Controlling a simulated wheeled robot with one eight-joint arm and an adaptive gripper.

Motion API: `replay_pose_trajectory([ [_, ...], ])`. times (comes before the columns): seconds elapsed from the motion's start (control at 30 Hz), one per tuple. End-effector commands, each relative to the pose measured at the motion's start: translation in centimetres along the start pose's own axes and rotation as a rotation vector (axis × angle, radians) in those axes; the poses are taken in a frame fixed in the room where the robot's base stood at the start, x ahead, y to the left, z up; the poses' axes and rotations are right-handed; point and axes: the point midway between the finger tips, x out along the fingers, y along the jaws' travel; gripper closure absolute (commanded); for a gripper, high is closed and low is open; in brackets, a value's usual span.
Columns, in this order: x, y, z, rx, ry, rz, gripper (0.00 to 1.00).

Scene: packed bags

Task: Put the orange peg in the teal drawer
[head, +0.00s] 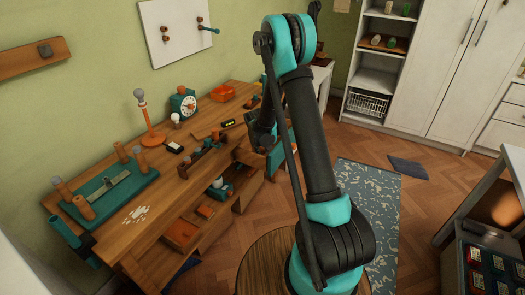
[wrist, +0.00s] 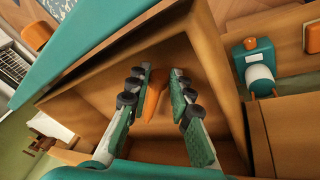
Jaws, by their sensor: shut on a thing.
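The orange peg (wrist: 154,95) is a tapered piece between my gripper's fingers in the wrist view. My gripper (wrist: 157,78) is shut on it, with one finger on each side. The teal drawer (wrist: 115,50) is pulled open, with a teal front panel and bare wooden walls. The peg and fingertips show over the drawer's inside; I cannot tell whether the peg touches its floor. In the head view the teal drawer front (head: 278,158) shows at the workbench's right end, partly behind my arm. The peg cannot be made out there.
The wooden workbench (head: 160,205) holds an orange lamp (head: 150,134), a teal clock (head: 183,103) and a teal tray of pegs (head: 108,192). Below is a shelf with orange boxes (head: 180,233). A teal and white object (wrist: 258,70) stands beside the drawer.

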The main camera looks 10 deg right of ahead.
Motion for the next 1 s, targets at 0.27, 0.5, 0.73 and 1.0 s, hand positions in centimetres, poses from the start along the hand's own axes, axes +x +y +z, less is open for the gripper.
replay_pose_trajectory([
  [0.27, 0.4, -0.1, 0.2, 0.000, 0.000, 0.000, 0.76],
  [0.5, 0.4, -0.1, 0.1, 0.000, 0.000, 0.000, 0.59],
  [0.73, 0.2, -0.1, 0.1, 0.000, 0.000, 0.000, 0.59],
  [1.0, -2.8, 0.2, -0.2, -0.001, 0.000, 0.000, 0.59],
])
